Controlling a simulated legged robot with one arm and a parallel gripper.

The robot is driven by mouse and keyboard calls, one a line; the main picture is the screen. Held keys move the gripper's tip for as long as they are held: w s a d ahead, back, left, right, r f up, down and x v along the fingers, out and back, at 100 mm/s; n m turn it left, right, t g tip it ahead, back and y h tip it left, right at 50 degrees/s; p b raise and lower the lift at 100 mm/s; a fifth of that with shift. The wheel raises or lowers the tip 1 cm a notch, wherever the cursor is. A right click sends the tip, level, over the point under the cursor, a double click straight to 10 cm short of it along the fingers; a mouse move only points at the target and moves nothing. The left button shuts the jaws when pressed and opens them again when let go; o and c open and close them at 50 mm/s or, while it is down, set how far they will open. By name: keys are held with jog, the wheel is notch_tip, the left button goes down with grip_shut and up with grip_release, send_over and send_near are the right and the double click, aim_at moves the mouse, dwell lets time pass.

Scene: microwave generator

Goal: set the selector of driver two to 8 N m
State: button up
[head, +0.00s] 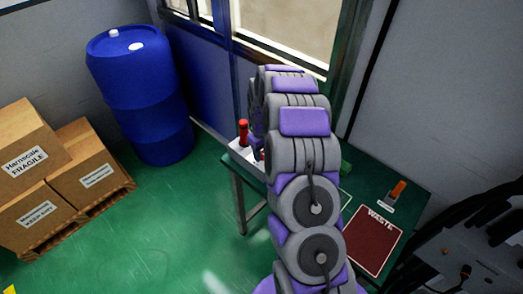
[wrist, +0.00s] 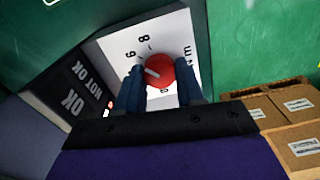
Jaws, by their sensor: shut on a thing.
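In the wrist view a round red selector knob (wrist: 161,66) sits on a white dial plate (wrist: 118,45). My gripper (wrist: 159,78) has its dark blue fingers on both sides of the knob and is shut on it. A short white mark on the knob points left, toward the side of the plate where the 6 is printed, and not straight at the 8. The fingers hide the lower part of the plate. In the head view my arm hides the gripper and knob. Which driver this selector belongs to cannot be told.
A dark panel marked OK and NOT OK (wrist: 84,68) stands beside the plate. A red-handled tool (head: 243,132) stands on the left of the green table (head: 358,178). A red WASTE mat (head: 372,240) and an orange-handled item (head: 397,191) lie to the right.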

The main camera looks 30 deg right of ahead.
aim_at(262, 154)
jog(key=m+p, duration=0.2)
jog(key=m, duration=0.1)
jog(key=shift+s+m+p, duration=0.1)
jog(key=shift+m+p, duration=0.6)
jog(key=shift+m, duration=0.6)
jog(key=shift+f, duration=0.15)
jog(key=o, duration=1)
jog(key=shift+o, duration=0.2)
notch_tip(262, 154, up, 18)
jog(key=p, duration=0.2)
jog(key=shift+f, duration=0.25)
